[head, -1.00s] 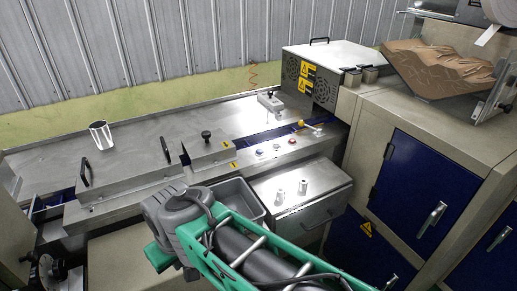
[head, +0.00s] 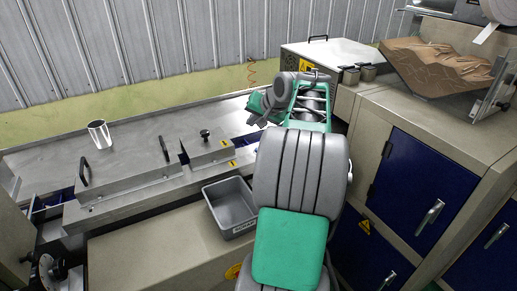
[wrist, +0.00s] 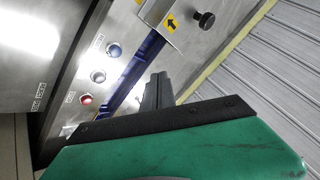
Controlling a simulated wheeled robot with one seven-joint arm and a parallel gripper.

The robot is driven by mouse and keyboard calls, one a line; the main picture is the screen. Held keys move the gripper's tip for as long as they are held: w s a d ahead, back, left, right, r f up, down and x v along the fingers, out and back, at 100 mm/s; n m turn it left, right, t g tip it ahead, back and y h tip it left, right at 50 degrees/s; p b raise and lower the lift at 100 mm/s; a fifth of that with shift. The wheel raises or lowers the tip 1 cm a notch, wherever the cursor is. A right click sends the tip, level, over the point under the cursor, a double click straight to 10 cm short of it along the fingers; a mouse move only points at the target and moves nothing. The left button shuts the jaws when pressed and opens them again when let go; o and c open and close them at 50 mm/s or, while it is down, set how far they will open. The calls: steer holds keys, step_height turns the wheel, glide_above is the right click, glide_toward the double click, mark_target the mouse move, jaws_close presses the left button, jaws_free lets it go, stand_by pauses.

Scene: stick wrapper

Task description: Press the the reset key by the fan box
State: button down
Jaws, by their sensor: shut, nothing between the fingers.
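Three round buttons sit in a row on the metal panel in the wrist view: a blue one (wrist: 114,50), a pale one (wrist: 97,76) and a red one (wrist: 86,99). Their small labels are too blurred to read, so I cannot tell which is the reset key. My gripper (wrist: 157,82) is shut and empty, to the right of the buttons, over the edge of the blue strip. The fan box (head: 322,52) stands behind my arm in the head view. Its fan front is mostly hidden, and my arm covers the buttons there.
A black knob (wrist: 203,19) on a metal cover with a yellow arrow label rises near my gripper. In the head view, a grey bin (head: 231,208) stands left of my arm, and a metal cup (head: 99,134) stands on the table. Blue cabinet doors (head: 413,190) are at right.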

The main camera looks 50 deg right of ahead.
steer(key=shift+s+d+r, duration=0.1)
steer(key=shift+s+d, duration=0.15)
steer(key=shift+d, duration=0.4)
steer(key=shift+s+d+r, duration=0.1)
steer(key=shift+s+d, duration=0.1)
steer(key=shift+d, duration=0.4)
step_height(320, 180, down, 7)
steer(key=b, duration=0.6)
steer(key=shift+r+b, duration=0.1)
steer(key=shift+b, duration=0.3)
steer(key=shift+f+b, duration=0.5)
steer(key=shift+f, duration=0.55)
steer(key=shift+f, duration=0.4)
